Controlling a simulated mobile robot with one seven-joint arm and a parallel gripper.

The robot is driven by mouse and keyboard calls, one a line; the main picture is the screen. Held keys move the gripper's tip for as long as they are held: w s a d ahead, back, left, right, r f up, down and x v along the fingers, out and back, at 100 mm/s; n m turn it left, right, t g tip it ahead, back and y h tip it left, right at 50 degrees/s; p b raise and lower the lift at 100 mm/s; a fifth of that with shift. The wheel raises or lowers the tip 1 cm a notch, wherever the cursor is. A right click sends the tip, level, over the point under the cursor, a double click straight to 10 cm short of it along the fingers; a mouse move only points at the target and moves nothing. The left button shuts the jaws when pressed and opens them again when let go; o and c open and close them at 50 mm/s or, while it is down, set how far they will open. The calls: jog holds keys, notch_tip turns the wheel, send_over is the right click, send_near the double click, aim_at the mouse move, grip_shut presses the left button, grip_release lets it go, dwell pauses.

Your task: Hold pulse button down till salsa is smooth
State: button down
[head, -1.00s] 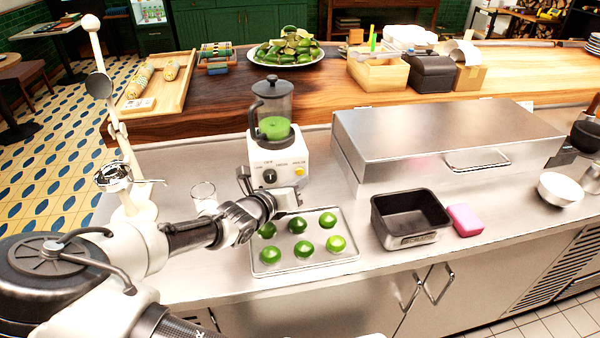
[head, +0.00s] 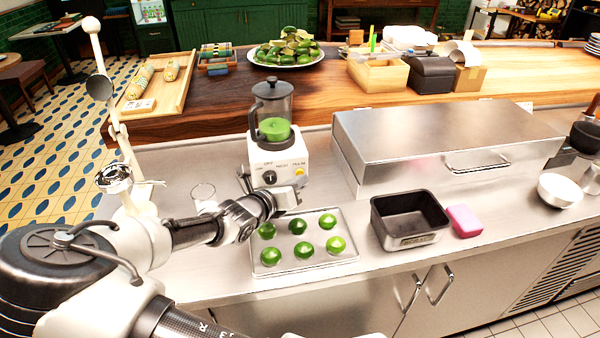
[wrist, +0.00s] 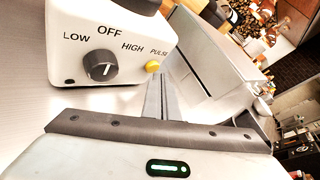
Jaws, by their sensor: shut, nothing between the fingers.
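The blender stands on the steel counter, with a white base (head: 262,158) and a clear lidded jar (head: 272,102). Green salsa (head: 275,130) fills the lower part of the jar; its texture is too small to judge. The yellow pulse button (head: 299,171) is on the base's front right; in the wrist view it (wrist: 152,66) sits under the word PULSE. The grey dial (wrist: 100,66) points up toward OFF. My gripper (head: 299,187) is shut and empty, in front of the button. In the wrist view its fingertips (wrist: 167,80) are close beside the button; I cannot tell if they touch.
A black pan (head: 409,215), pink sponge (head: 464,220) and steel box (head: 430,130) are to the right. A wooden ledge (head: 190,118) runs behind.

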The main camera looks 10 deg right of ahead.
jog(key=shift+w, duration=0.45)
dwell(0.7)
jog(key=shift+s, duration=0.9)
jog(key=shift+s, duration=0.1)
jog(key=shift+s+p, duration=0.35)
jog(key=shift+s, duration=2.05)
